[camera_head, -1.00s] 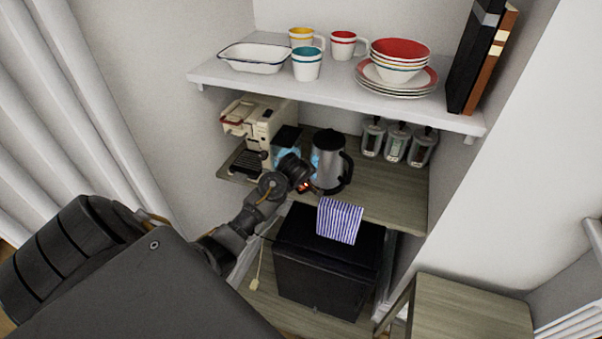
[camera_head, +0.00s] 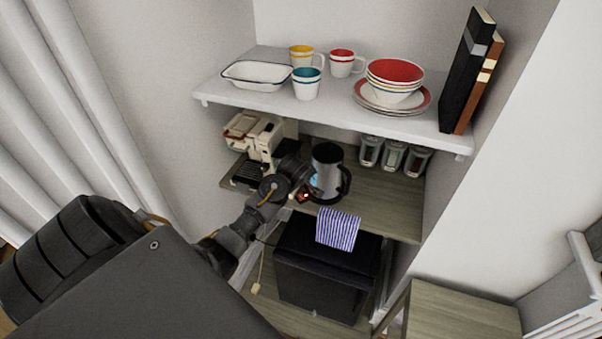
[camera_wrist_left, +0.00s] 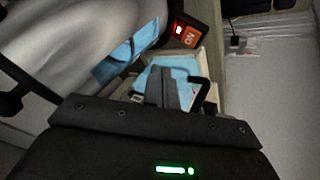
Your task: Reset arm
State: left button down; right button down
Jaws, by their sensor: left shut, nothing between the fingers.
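My left arm comes in from the left in the head view, and its gripper (camera_head: 299,189) is at the middle shelf, in front of the kettle (camera_head: 327,168). In the left wrist view the two dark fingers (camera_wrist_left: 171,88) are together and empty. The kettle's metal body (camera_wrist_left: 70,45) fills the upper left there, close beside the fingers. A small orange lit switch (camera_wrist_left: 187,32) is just beyond the fingertips, and it also shows by the gripper in the head view (camera_head: 304,196). The exact gap between fingers and kettle cannot be told. My right gripper is not in view.
The coffee machine (camera_head: 257,137) stands left of the kettle, with several jars (camera_head: 394,156) to its right. The upper shelf (camera_head: 330,116) carries cups, bowls, plates and books. Below are a black box-shaped appliance (camera_head: 320,280) with a striped cloth (camera_head: 338,229) and a wooden side surface (camera_head: 460,312).

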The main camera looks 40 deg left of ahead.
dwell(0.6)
pick_arm(q)
jog(key=s+d+f+m+g+h, duration=0.1)
jog(key=s+d+f+m, duration=0.25)
jog(key=s+d, duration=0.35)
jog(key=s+d+f+m+h, duration=0.15)
jog(key=s+d+m, duration=0.35)
jog(key=s, duration=0.5)
jog(key=s+d+r+m+g, duration=0.1)
jog(key=s+d+m, duration=0.2)
jog(key=s, duration=0.3)
jog(key=s+d+r+m+h, duration=0.1)
jog(key=s+d+r+m, duration=0.15)
jog(key=s, duration=0.35)
jog(key=s+d+r+m+g, duration=0.1)
jog(key=s+d+m, duration=0.2)
jog(key=s, duration=0.3)
notch_tip(320, 180, down, 30)
jog(key=g+b, duration=0.1)
jog(key=b, duration=0.5)
jog(key=s+a+f+b, duration=0.1)
jog(key=s+f+b, duration=0.1)
jog(key=s+f, duration=0.6)
jog(key=s+a+f+g+b, duration=0.1)
jog(key=s+f+b, duration=0.1)
jog(key=s+f, duration=0.7)
notch_tip(320, 180, down, 6)
jog(key=shift+s+a+f+b, duration=0.1)
jog(key=shift+s+a+b, duration=0.2)
jog(key=shift+a, duration=0.05)
